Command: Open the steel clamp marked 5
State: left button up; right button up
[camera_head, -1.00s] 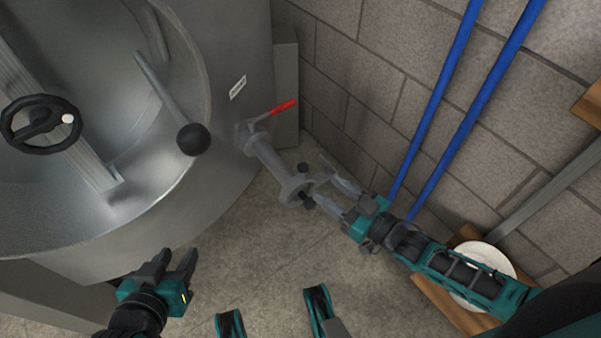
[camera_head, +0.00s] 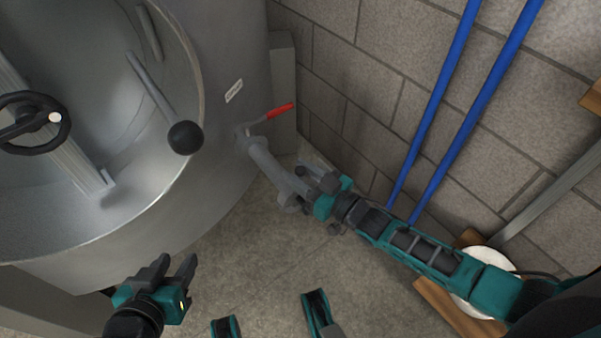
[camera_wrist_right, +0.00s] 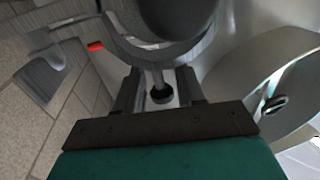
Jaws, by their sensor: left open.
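A grey steel clamp (camera_head: 288,199) sits at the free end of the short pipe that comes out of the tank; I can read no number on it. My right gripper (camera_head: 303,183) is at the clamp and hides part of it. In the right wrist view, a dark knob (camera_wrist_right: 161,96) on a steel stem stands between the right gripper's (camera_wrist_right: 157,84) two fingers. Gaps show on both sides of the knob, so the fingers look open around it. My left gripper (camera_head: 174,264) is open and empty, low in front of the tank.
The large steel tank (camera_head: 222,150) fills the left, with a black handwheel (camera_head: 33,148) and a black ball-ended lever (camera_head: 184,138). A red valve handle (camera_head: 281,110) stands above the pipe (camera_head: 266,160). Blue pipes (camera_head: 437,115) run along the block wall. The floor between my grippers is clear.

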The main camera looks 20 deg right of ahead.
grip_shut()
dwell(0.4)
